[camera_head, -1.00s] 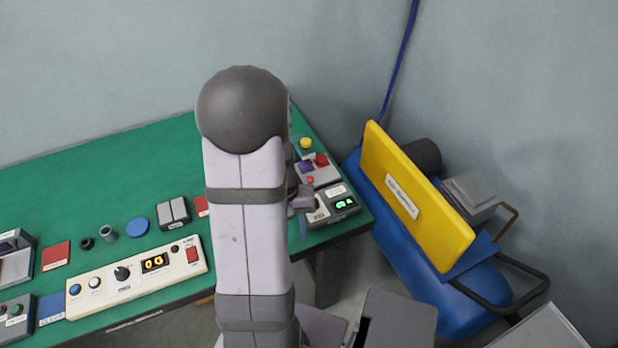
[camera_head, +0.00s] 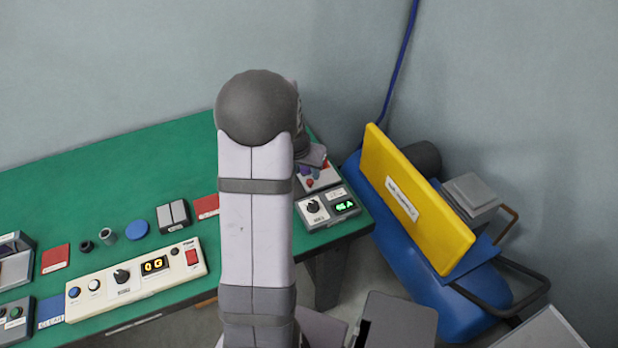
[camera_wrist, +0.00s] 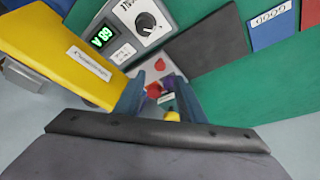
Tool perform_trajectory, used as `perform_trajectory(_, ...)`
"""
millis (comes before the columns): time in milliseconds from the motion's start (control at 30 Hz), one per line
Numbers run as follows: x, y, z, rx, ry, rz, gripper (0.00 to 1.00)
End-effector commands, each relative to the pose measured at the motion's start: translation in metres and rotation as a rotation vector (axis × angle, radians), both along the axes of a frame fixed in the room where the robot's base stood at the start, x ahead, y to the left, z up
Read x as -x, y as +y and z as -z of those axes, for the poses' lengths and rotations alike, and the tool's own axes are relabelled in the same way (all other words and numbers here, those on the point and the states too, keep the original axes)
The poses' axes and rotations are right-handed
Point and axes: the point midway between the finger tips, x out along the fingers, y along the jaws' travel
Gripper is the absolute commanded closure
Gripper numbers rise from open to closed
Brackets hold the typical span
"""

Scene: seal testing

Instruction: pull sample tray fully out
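No part is clearly recognisable as the sample tray. A dark box with a pale, tray-like front (camera_head: 14,268) is cut off by the left edge of the head view; I cannot tell whether it is the tray. My gripper (camera_head: 314,156) is at the far right end of the green bench, far from that box. In the wrist view its two blue-grey fingers (camera_wrist: 160,97) stand apart with nothing seen held between them. Beyond them is a small grey control box (camera_wrist: 166,68) with red and purple parts. A yellow button (camera_wrist: 172,116) shows between the fingers.
A dial-and-display box (camera_head: 328,208) sits at the bench's right end. A long white control panel (camera_head: 136,280) lies along the front edge. A yellow board (camera_head: 415,205) stands on a blue tank (camera_head: 410,245) to the right. The rear left bench (camera_head: 90,170) is clear.

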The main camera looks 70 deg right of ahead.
Motion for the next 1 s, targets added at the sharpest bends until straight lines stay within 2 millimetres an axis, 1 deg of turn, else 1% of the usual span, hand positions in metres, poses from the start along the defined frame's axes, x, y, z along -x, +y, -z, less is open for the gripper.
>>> perform_trajectory(400,0.0,-0.016,0.043,-0.004,0.002,-0.001,0.63)
perform_trajectory(600,0.0,-0.023,0.057,-0.003,0.002,-0.001,0.63)
perform_trajectory(800,0.0,-0.025,0.062,0.0,0.0,-0.001,0.63)
perform_trajectory(1000,0.0,-0.025,0.062,0.0,0.0,-0.001,0.63)
